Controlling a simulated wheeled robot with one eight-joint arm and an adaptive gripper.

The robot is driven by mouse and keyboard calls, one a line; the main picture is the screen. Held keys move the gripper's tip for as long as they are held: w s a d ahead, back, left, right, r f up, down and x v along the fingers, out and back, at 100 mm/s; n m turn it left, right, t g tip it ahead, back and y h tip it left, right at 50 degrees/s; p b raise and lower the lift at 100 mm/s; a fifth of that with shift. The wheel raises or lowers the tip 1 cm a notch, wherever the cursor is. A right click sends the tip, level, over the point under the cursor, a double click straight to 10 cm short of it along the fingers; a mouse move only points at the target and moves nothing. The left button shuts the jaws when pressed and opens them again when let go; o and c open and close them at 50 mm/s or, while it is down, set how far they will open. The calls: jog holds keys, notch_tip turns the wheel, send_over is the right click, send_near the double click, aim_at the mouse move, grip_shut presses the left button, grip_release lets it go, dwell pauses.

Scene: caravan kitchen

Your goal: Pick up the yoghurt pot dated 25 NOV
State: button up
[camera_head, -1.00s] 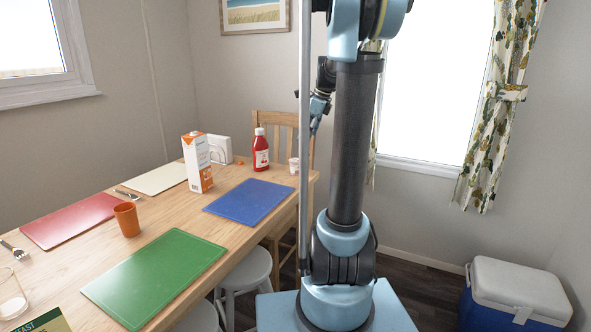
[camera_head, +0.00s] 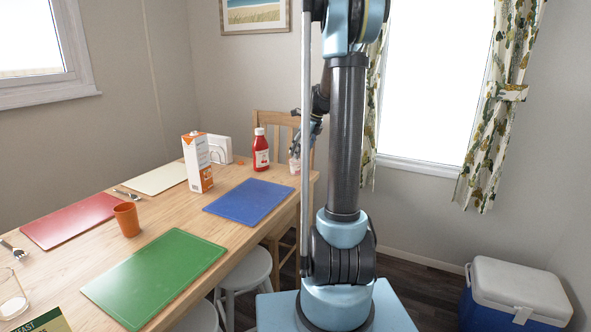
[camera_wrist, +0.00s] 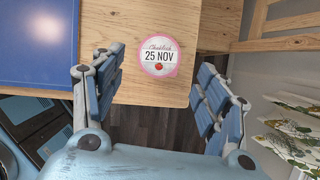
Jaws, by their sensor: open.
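The yoghurt pot (camera_wrist: 158,56) shows from above in the wrist view, its pink-rimmed lid reading "25 NOV" with a strawberry picture. It stands near the corner of the wooden table (camera_wrist: 127,92). In the head view the small pot (camera_head: 295,166) is at the table's far right end, partly behind my gripper. My gripper (camera_wrist: 160,93) is open, with one finger on each side of the pot in the picture and the pot a little ahead of the fingertips. The pot is apart from both fingers. In the head view my gripper (camera_head: 299,150) is partly hidden by my arm.
A blue mat (camera_head: 249,201) lies left of the pot. A red sauce bottle (camera_head: 261,150), a juice carton (camera_head: 197,162) and a white napkin holder (camera_head: 219,149) stand nearby. A wooden chair (camera_head: 270,124) is behind the table end. The table edge is close to the pot.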

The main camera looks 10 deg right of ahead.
aim_at(295, 160)
jog(key=shift+x, duration=3.5)
jog(key=shift+a, duration=0.2)
jog(key=shift+c, duration=0.6)
jog(key=c, duration=1.1)
